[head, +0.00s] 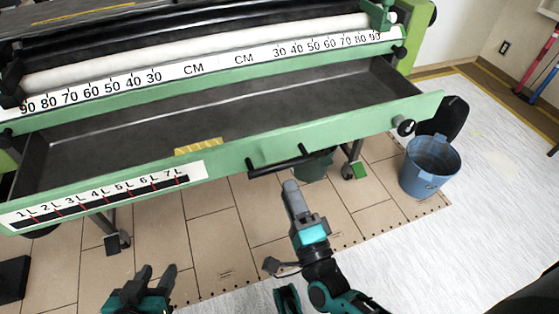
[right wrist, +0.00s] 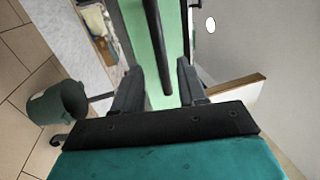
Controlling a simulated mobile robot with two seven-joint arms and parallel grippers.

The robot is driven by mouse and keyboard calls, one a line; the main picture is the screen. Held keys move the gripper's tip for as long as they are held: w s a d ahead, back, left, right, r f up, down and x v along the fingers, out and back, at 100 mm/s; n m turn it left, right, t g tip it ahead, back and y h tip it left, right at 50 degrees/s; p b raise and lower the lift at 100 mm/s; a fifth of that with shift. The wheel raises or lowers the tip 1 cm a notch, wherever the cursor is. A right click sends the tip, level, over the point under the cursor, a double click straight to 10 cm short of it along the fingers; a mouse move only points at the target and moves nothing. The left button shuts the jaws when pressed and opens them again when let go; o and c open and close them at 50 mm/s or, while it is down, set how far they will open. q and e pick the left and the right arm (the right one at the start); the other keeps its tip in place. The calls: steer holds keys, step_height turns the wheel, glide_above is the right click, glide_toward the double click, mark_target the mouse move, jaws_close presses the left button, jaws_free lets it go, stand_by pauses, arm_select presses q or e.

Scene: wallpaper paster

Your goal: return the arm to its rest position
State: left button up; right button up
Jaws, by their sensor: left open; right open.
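My right gripper (head: 291,188) is open, its fingers pointing at the green machine's front. The black bar handle (head: 281,162) on that front lies just beyond the fingertips in the head view. In the right wrist view the gripper (right wrist: 160,85) shows both fingers apart, and the bar handle (right wrist: 154,45) appears in the gap between them. No grip on it shows, and the distance to it is hard to judge. My left gripper (head: 156,276) is open and empty above the floor at the bottom left, clear of the machine.
The green machine (head: 320,135) with its dark trough (head: 230,108) spans the upper view. A blue bucket (head: 430,167) stands on the floor at right. A dark green bin (head: 314,167) is partly hidden behind the handle. Open floor (head: 215,235) lies in front.

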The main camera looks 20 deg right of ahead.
steer(key=s+f+n+g+y, duration=0.1)
steer(key=s+f+n+g, duration=0.3)
steer(key=n, duration=0.6)
steer(key=s+n+g+y, duration=0.15)
steer(key=n+g, duration=0.35)
steer(key=n, duration=0.5)
arm_select(q)
steer(key=s+a+r+y+p, duration=0.1)
steer(key=a+r+p, duration=0.2)
steer(key=r+p, duration=0.4)
steer(key=p, duration=0.5)
steer(key=shift+s+r, duration=0.3)
steer(key=shift+r, duration=0.1)
arm_select(e)
steer(key=s+d+r+h, duration=0.1)
steer(key=s+d+r, duration=0.1)
steer(key=r, duration=0.5)
steer(key=shift+s+d+r+g, duration=0.35)
steer(key=shift+d+g, duration=0.05)
steer(key=shift+d, duration=0.3)
arm_select(q)
steer(key=shift+d, duration=0.15)
